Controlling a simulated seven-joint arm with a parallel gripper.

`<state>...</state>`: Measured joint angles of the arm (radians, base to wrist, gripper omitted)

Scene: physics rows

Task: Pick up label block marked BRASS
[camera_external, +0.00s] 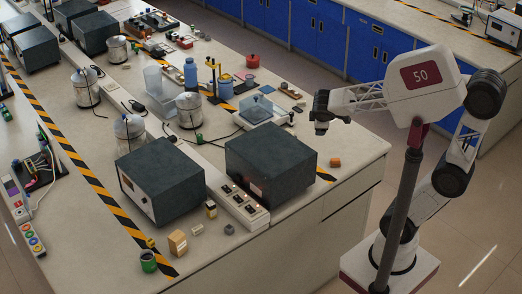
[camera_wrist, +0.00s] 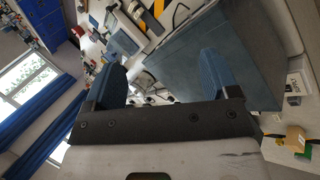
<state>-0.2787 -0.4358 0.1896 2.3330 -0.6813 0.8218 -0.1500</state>
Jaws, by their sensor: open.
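No lettering reading BRASS is legible, so I cannot tell which block bears it. Small blocks lie on the bench: a tan block (camera_external: 178,242) at the front, a smaller yellowish block (camera_external: 211,209) beside the power strip, a grey block (camera_external: 197,230), a dark grey block (camera_external: 229,229), and an orange-brown block (camera_external: 335,162) near the right edge. A tan block (camera_wrist: 295,138) shows at the right of the wrist view. My gripper (camera_external: 322,122) hangs above the bench's right edge, apart from all blocks. Its two blue fingers (camera_wrist: 163,80) are spread and empty.
Two large dark instrument boxes (camera_external: 270,160) (camera_external: 160,180) stand at the front, with a power strip (camera_external: 240,203) between them. A scale (camera_external: 262,110), a blue bottle (camera_external: 190,74) and flasks stand behind. A green cup (camera_external: 148,261) sits at front left. Black-yellow tape (camera_external: 110,200) marks the bench.

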